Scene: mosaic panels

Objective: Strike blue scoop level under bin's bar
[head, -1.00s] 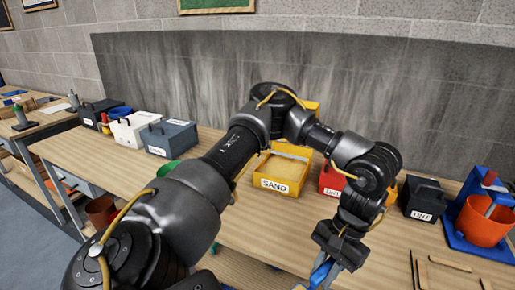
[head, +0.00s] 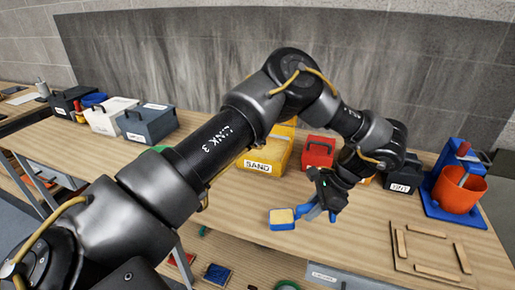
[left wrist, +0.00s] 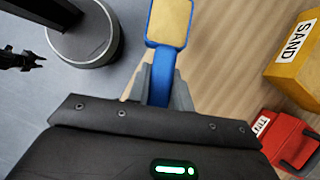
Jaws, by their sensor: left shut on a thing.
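My left gripper (head: 323,202) is shut on the handle of the blue scoop (head: 283,226) and holds it over the front edge of the table. Tan sand fills the scoop's bowl; I cannot tell whether it is heaped or flat. In the left wrist view the scoop (left wrist: 161,80) extends up from between the fingers (left wrist: 158,90). The yellow SAND bin (head: 262,168) stands behind and left of the scoop, apart from it. My arm partly hides it, and its bar is not clear. A dark gripper-like shape, probably my right gripper (left wrist: 22,60), shows at the left.
An orange bucket on a blue stand (head: 460,192) and a wooden frame (head: 436,250) are at the right. Grey (head: 147,123) and white boxes (head: 112,117) stand left. Front table wood is mostly clear.

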